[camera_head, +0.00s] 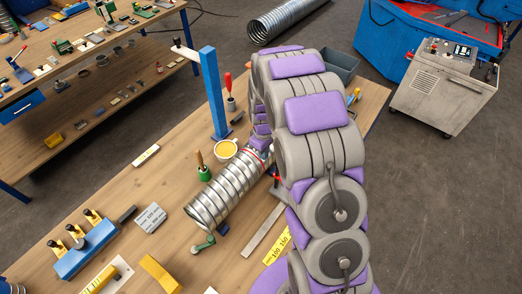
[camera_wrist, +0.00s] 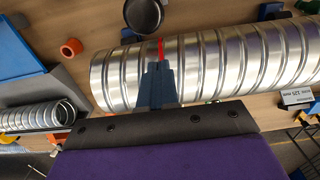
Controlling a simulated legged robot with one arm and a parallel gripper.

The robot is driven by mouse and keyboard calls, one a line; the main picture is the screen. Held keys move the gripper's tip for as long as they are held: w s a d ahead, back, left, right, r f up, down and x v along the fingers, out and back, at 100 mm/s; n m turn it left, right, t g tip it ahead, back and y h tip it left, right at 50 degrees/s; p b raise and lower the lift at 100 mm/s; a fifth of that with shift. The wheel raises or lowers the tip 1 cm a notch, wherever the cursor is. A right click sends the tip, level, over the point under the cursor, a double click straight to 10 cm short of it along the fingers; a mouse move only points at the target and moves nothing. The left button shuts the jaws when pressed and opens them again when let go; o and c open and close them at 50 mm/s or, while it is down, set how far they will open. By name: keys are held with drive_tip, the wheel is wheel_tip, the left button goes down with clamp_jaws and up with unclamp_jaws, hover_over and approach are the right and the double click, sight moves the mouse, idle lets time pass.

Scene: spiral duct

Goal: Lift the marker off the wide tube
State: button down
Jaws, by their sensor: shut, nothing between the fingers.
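The wide tube (camera_head: 228,190) is a shiny ribbed metal duct lying on the wooden table, and it spans the wrist view (camera_wrist: 205,68). A thin red strip (camera_wrist: 161,48), which looks like the marker, lies across the tube near its left end in the wrist view. Red also shows at the tube's far end in the head view (camera_head: 263,155). My gripper (camera_wrist: 158,68) is shut and empty, its fingertips over the tube close to the strip's lower end. Whether they touch the strip or tube I cannot tell. The fingers hide part of the tube, and my arm hides its far end in the head view.
A yellow-topped cup (camera_head: 225,149), a green holder (camera_head: 204,173) and a blue post (camera_head: 213,90) stand close beside the tube. A dark round pan or cup (camera_wrist: 143,15) and an orange ring (camera_wrist: 71,47) lie near it. Another metal duct (camera_head: 287,20) lies on the floor.

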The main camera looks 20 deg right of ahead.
drive_tip(key=shift+w+a, duration=0.3)
drive_tip(key=shift+w, duration=0.1)
drive_tip(key=shift+r, duration=0.15)
wheel_tip(320, 180, up, 9)
drive_tip(key=p, duration=0.1)
idle(0.5)
idle(0.4)
